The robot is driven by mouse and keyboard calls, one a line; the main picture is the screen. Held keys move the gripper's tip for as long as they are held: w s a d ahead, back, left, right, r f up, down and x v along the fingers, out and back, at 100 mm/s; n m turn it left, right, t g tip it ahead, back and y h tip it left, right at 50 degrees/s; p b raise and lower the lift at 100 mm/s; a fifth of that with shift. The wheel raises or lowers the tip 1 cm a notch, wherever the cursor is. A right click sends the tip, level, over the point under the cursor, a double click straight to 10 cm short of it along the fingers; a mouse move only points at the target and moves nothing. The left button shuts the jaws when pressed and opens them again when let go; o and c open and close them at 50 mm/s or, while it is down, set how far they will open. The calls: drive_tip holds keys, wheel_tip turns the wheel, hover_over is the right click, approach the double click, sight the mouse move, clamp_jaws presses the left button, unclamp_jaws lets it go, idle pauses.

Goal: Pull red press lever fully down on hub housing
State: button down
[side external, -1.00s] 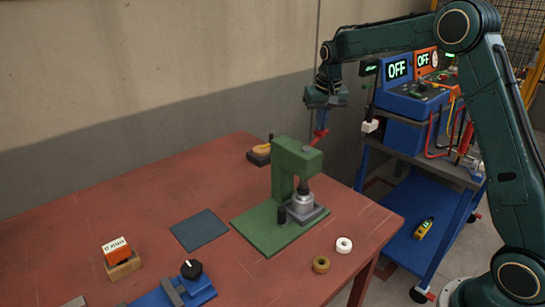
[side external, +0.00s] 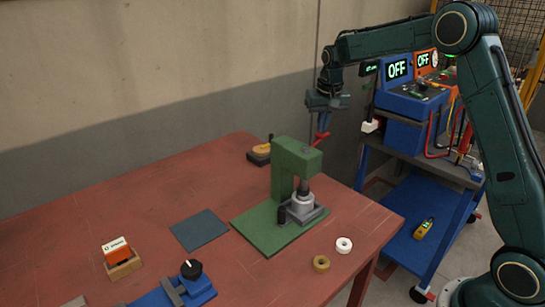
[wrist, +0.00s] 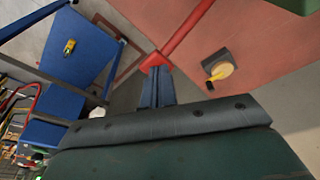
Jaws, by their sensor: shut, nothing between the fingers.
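The green press (side external: 298,175) stands on its green base plate on the red table, with a silver hub housing (side external: 302,204) under its head. Its red lever (side external: 316,140) rises to the right from the press head. In the wrist view the lever's rod (wrist: 187,32) runs up and right from a red end block (wrist: 154,61). My gripper (side external: 324,122) is shut and empty at the lever's outer end. Its fingertips (wrist: 156,72) meet or overlap the red end block in the wrist view; I cannot tell whether they touch it.
A dark block with a yellow part (side external: 261,152) lies behind the press. White (side external: 344,245) and tan (side external: 321,263) rings lie in front. A blue cart (side external: 410,215) with instruments stands beyond the table's right edge. A dark mat (side external: 199,230) lies left.

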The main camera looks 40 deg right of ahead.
sight(325, 135)
drive_tip(key=shift+d+f, duration=0.2)
drive_tip(key=shift+f, duration=0.3)
drive_tip(key=shift+d+f, duration=0.2)
drive_tip(key=shift+f, duration=0.6)
drive_tip(key=shift+s+d+f, duration=0.1)
drive_tip(key=shift+d+f, duration=0.1)
drive_tip(key=shift+f, duration=0.55)
drive_tip(key=shift+d+f, duration=0.1)
drive_tip(key=shift+f, duration=0.5)
drive_tip(key=shift+r, duration=0.25)
idle(0.5)
drive_tip(key=shift+a+r, duration=0.2)
drive_tip(key=shift+r, duration=0.55)
drive_tip(key=shift+a+r, duration=0.15)
drive_tip(key=shift+r, duration=0.55)
wheel_tip(325, 135, up, 9)
drive_tip(key=a, duration=0.2)
drive_tip(key=shift+w+a+r, duration=0.2)
idle(0.5)
